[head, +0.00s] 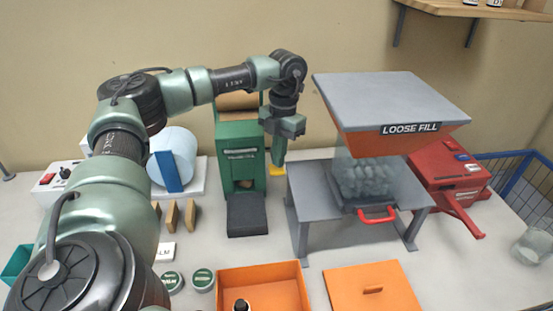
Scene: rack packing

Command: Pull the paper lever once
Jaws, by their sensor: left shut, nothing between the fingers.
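A green machine (240,165) with a brown roll at its top and a dark tray (247,215) at its front stands on the table in the middle. Its label is too small to read surely. A small yellow piece (277,171), perhaps the paper lever's handle, shows at its right side. My left gripper (280,160) points down just right of the machine, its tip close to the yellow piece. It is shut and empty. Whether it touches the yellow piece, I cannot tell. The lever's arm is hidden behind my gripper. My right gripper is out of view.
A grey stand (308,205) with the loose fill hopper (390,110) and a red handle (376,214) is close on the right. A red machine (450,175) stands farther right. An open orange box (262,277) and an orange lid (370,290) lie in front.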

